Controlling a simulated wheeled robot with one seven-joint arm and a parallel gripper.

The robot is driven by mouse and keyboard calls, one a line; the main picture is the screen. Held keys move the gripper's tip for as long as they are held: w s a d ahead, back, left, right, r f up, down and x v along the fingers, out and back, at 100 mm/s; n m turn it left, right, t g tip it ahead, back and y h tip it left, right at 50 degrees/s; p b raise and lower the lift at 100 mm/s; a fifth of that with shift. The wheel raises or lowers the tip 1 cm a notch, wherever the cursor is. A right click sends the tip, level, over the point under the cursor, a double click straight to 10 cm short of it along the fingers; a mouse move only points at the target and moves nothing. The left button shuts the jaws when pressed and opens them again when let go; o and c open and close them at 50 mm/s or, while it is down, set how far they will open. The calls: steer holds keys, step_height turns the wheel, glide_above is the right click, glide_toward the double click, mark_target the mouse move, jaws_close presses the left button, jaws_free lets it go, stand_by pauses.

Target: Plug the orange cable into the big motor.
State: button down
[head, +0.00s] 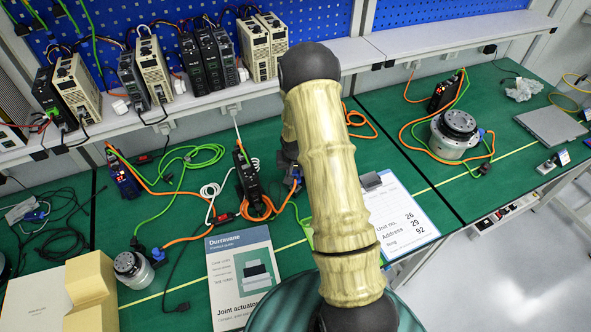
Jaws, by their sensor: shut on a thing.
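The big motor (455,133), a silver cylinder with a black top, stands on the right green bench. A blue connector (482,134) is at its right side, with orange cable around it. My gripper (291,166) is shut on this plug, left of my arm and well left of the big motor. My arm partly hides the gripper, and the fingertips are hard to make out.
A smaller motor (131,268) stands at the lower left beside cardboard boxes (92,290). A manual (240,275) and a clipboard sheet (400,215) lie at the front. Drives line the shelf (345,55). Bare green bench lies between clipboard and big motor.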

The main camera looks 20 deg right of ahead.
mark_target(295, 179)
steer(key=shift+s+b+x, duration=0.15)
steer(key=shift+b+x, duration=0.25)
steer(key=shift+x, duration=0.3)
steer(key=shift+s+b+x, duration=0.15)
steer(key=shift+b+x, duration=0.25)
steer(key=shift+x, duration=0.25)
steer(key=shift+a+f+b, duration=0.1)
steer(key=shift+f+b, duration=0.4)
steer(key=shift+f, duration=0.2)
stand_by(0.4)
steer(key=c, duration=1.1)
jaws_free()
steer(key=shift+r, duration=0.15)
steer(key=shift+w+d+p+v, duration=0.1)
steer(key=shift+w+p+v, duration=0.15)
steer(key=shift+p+v, duration=0.7)
steer(key=shift+w+d+p+v, duration=0.1)
steer(key=shift+w+p+v, duration=0.15)
steer(key=shift+p+v, duration=0.7)
steer(key=shift+w+d+p+v, duration=0.1)
steer(key=shift+w+p+v, duration=0.25)
steer(key=shift+v, duration=1.05)
steer(key=shift+s+r, duration=0.15)
